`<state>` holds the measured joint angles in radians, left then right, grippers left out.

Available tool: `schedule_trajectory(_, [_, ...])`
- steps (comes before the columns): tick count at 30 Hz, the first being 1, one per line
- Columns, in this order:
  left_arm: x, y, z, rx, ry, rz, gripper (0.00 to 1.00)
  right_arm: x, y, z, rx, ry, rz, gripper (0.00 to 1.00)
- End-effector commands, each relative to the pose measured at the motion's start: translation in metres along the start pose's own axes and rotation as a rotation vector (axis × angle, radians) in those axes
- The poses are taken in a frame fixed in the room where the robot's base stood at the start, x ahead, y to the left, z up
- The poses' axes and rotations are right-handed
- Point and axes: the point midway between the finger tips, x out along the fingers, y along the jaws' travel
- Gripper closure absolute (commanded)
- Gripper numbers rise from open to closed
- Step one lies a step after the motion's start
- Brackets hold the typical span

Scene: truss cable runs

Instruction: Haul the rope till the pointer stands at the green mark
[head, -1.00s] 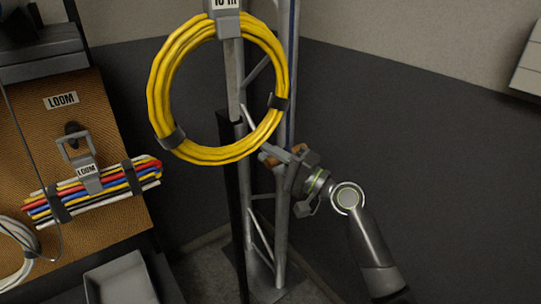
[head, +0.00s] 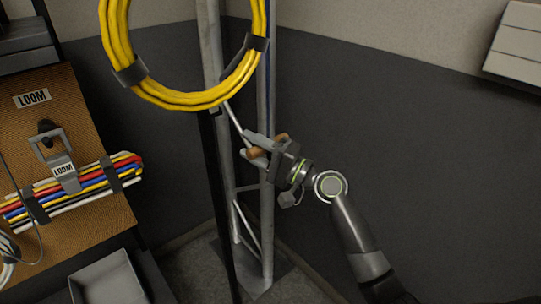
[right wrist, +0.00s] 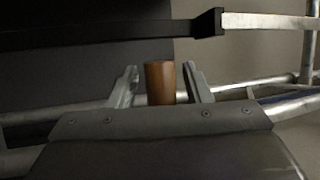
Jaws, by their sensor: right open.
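My right gripper (head: 257,148) is open beside the metal truss (head: 265,215), below the yellow coil. A brown, wood-coloured cylinder (right wrist: 160,82) stands between its two parted fingers in the right wrist view. Brown ends of it also show by the fingers in the head view (head: 254,153). I cannot tell whether either finger touches it, or whether it is joined to a rope. A pulling rope, a pointer and a green mark cannot be made out in these frames. My left gripper is not in view.
A yellow cable coil (head: 116,45) hangs on the truss above my right gripper. A dark upright post (head: 222,215) stands left of the truss. At left are a brown LOOM board (head: 50,88), bundled coloured cables (head: 90,185) and a grey tray (head: 105,280).

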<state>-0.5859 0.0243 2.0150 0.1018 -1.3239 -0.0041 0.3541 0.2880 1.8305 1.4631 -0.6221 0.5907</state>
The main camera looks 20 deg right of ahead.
Motion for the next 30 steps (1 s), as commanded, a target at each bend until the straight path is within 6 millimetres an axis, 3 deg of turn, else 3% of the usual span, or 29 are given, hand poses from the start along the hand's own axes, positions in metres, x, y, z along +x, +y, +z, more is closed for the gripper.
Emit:
schedule_trajectory(7, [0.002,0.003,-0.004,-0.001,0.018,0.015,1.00,-0.041,0.004,0.000,-0.004,0.001,0.006,0.55])
schedule_trajectory(18, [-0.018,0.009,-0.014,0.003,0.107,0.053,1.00,-0.112,0.005,0.000,-0.003,0.000,0.007,0.55])
schedule_trajectory(30, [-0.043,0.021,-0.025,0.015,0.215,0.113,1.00,-0.158,0.003,0.001,-0.002,-0.003,0.002,0.55])
